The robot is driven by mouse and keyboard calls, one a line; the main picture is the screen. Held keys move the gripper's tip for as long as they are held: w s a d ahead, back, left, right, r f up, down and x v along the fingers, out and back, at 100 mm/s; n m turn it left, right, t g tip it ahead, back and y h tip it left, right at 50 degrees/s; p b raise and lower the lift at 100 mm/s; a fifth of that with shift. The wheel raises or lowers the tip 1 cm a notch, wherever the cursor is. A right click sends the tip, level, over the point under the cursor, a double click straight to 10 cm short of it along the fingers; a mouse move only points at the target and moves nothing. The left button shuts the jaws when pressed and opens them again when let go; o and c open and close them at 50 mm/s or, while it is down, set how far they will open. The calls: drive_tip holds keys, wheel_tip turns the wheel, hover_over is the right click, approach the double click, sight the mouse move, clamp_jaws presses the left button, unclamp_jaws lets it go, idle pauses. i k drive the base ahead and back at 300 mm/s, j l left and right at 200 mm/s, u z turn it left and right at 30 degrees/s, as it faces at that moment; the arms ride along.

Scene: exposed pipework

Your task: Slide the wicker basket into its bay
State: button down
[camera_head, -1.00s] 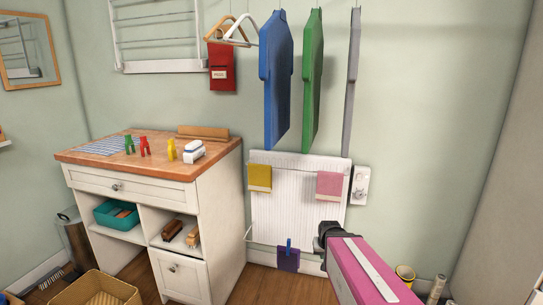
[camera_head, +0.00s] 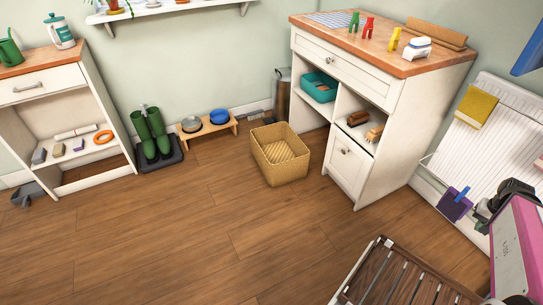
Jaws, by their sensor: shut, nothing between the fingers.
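The wicker basket (camera_head: 281,169) is tan, open-topped and upright on the wooden floor, apart from the white cabinet (camera_head: 385,165). It looks empty. The cabinet has an open bay (camera_head: 312,122) at its lower left, under the shelf with the teal bin. The basket stands in front and to the left of this bay. My gripper (camera_head: 486,210) is at the right edge, in front of the radiator side and far from the basket. It is shut and holds nothing; its fingertips are small and partly hidden by my pink arm.
A slatted wooden piece (camera_head: 405,280) is at the bottom right. Green boots (camera_head: 150,135) on a mat and a bowl stand (camera_head: 208,128) are left of the basket. A dark bin (camera_head: 282,95) is behind it. The middle floor is clear.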

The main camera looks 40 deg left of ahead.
sight(281, 156)
drive_tip(key=u, duration=1.9)
drive_tip(key=i+j+u, duration=0.1)
drive_tip(key=i+j, duration=0.15)
drive_tip(key=i, duration=0.2)
drive_tip(key=i+j+u, duration=0.15)
drive_tip(key=i, duration=0.25)
drive_tip(key=i+j+u, duration=0.1)
drive_tip(key=i+j, duration=0.15)
drive_tip(key=i, duration=0.2)
